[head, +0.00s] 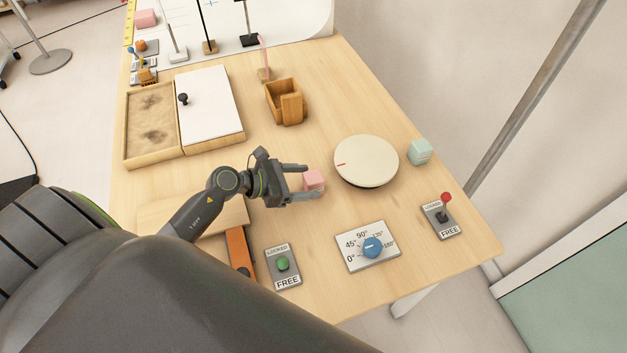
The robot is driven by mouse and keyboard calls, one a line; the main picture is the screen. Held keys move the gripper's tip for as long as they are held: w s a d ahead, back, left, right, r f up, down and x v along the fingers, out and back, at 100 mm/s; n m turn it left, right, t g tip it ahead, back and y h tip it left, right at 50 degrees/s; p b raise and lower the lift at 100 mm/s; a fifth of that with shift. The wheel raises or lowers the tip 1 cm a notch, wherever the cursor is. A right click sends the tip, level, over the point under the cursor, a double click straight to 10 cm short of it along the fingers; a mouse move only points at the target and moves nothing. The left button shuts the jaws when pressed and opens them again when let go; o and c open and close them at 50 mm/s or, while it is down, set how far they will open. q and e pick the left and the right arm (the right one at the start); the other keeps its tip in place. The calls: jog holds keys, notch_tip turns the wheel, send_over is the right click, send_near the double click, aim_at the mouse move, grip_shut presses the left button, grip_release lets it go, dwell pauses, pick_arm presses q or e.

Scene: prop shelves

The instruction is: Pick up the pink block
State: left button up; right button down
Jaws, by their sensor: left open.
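A small pink block (313,179) sits on the wooden table near its middle, left of the round cream disc. My left gripper (307,181) comes in from the left and is open. Its two fingers point right, one on the far side of the block and one on the near side, so the block is between or just below the fingertips. I cannot tell whether either finger touches it. My right gripper is not in view.
The cream disc (366,161) is close to the right. A mint block (420,151), dial panel (368,246), red-knobbed lever (443,215) and green-button panel (283,266) stand around. A wooden box (285,102) and white-lidded case (209,108) lie farther back.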

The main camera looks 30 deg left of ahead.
aim_at(320, 178)
pick_arm(q)
jog(key=shift+w+d, duration=0.2)
jog(key=shift+w, duration=0.1)
jog(key=shift+p+x, duration=0.85)
jog(key=shift+x, duration=1.4)
jog(key=shift+w+a, duration=0.1)
jog(key=shift+c, duration=0.3)
jog(key=c, duration=1.1)
